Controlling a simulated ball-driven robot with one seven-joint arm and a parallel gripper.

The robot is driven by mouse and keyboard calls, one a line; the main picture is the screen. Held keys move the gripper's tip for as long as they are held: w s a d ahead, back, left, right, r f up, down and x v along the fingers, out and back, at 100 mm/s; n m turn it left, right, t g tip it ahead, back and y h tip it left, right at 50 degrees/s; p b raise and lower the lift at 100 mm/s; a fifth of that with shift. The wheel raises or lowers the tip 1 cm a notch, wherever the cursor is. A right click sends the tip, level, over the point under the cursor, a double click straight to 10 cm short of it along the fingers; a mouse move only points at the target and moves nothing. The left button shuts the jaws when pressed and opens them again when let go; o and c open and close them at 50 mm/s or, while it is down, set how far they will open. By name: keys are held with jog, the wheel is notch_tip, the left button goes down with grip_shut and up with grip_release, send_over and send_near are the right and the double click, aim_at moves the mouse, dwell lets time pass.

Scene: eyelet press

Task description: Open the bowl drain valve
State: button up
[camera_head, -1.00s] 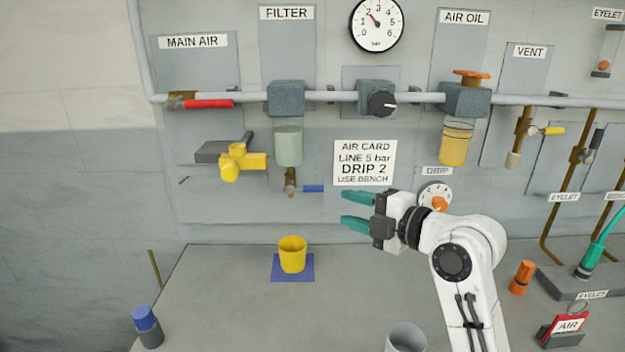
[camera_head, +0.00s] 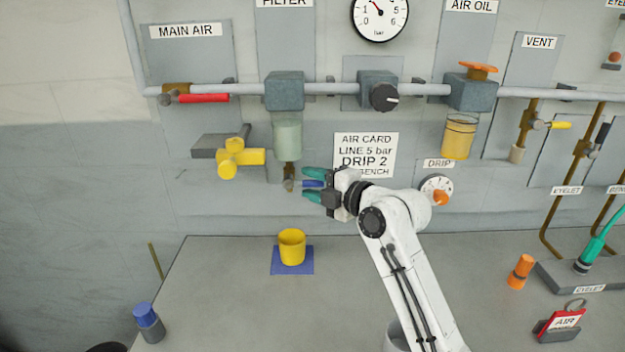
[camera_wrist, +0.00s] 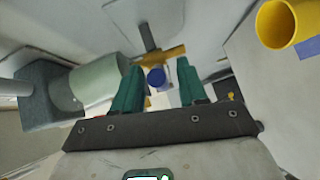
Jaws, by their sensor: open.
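The filter bowl (camera_head: 287,137) is a pale green cylinder under the grey FILTER block. Below it hangs a small brass drain valve (camera_head: 289,178). Its blue lever (camera_head: 316,184) points sideways to the right. My gripper (camera_head: 308,185) is open, with its teal fingers one above and one below the lever in the head view. In the wrist view the lever's blue end (camera_wrist: 156,77) shows between the fingers (camera_wrist: 158,85), with a gap on each side. I cannot tell how deep the lever lies between them. My gripper hides part of the air card (camera_head: 364,153).
A yellow cup (camera_head: 291,246) stands on a blue mat (camera_head: 293,267) on the bench below the valve. The yellow lock-like fitting (camera_head: 240,158) juts out to the left. The drip dial (camera_head: 437,190) is to the right of my wrist. The bench's middle is mostly clear.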

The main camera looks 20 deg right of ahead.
jog(key=shift+w+a, duration=0.1)
jog(key=shift+w, duration=0.1)
grip_shut()
dwell(0.3)
